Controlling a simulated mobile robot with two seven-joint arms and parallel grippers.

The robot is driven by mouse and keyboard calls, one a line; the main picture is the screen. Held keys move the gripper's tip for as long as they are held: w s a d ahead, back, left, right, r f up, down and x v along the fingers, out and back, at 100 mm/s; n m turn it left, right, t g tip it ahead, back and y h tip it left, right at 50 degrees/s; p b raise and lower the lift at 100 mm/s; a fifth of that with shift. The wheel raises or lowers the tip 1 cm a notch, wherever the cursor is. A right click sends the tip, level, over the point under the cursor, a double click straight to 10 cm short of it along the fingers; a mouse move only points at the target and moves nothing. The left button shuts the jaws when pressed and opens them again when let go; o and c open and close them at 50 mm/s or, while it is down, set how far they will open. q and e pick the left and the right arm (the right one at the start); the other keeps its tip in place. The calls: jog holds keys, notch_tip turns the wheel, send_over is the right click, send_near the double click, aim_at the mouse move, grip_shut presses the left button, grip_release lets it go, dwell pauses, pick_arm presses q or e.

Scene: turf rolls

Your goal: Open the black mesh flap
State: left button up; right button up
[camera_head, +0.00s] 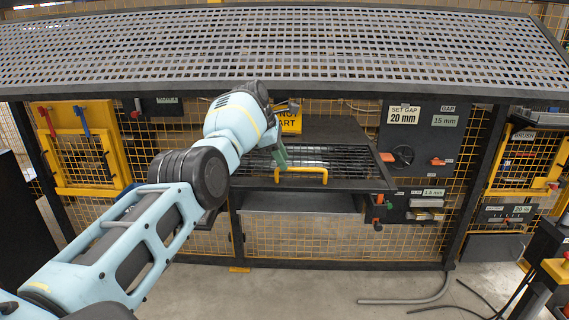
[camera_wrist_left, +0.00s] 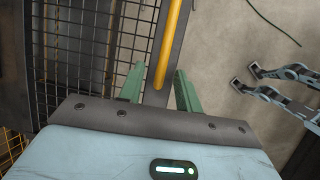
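The black mesh flap (camera_head: 345,160) lies at the front of the machine, below the dark panel, in the head view. A yellow bar handle (camera_head: 305,169) is fixed along its front edge. In the left wrist view the flap's mesh (camera_wrist_left: 95,40) is on the left and the handle (camera_wrist_left: 171,40) runs down from the top. My left gripper (camera_head: 280,157) is at the left end of the handle. In the wrist view its green fingers (camera_wrist_left: 158,88) are spread, with the handle's end between them and gaps on both sides. My right gripper is in neither view.
A perforated grey shelf (camera_head: 280,45) spans above the flap. Yellow mesh guarding surrounds the machine. Hoses and cables (camera_head: 405,300) lie on the floor at the right.

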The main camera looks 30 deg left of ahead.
pick_arm(q)
jog(key=shift+s+a+r, duration=0.1)
jog(key=shift+a+r, duration=0.1)
jog(key=shift+r, duration=0.25)
jog(key=shift+a+r, duration=0.2)
jog(key=shift+r, duration=0.25)
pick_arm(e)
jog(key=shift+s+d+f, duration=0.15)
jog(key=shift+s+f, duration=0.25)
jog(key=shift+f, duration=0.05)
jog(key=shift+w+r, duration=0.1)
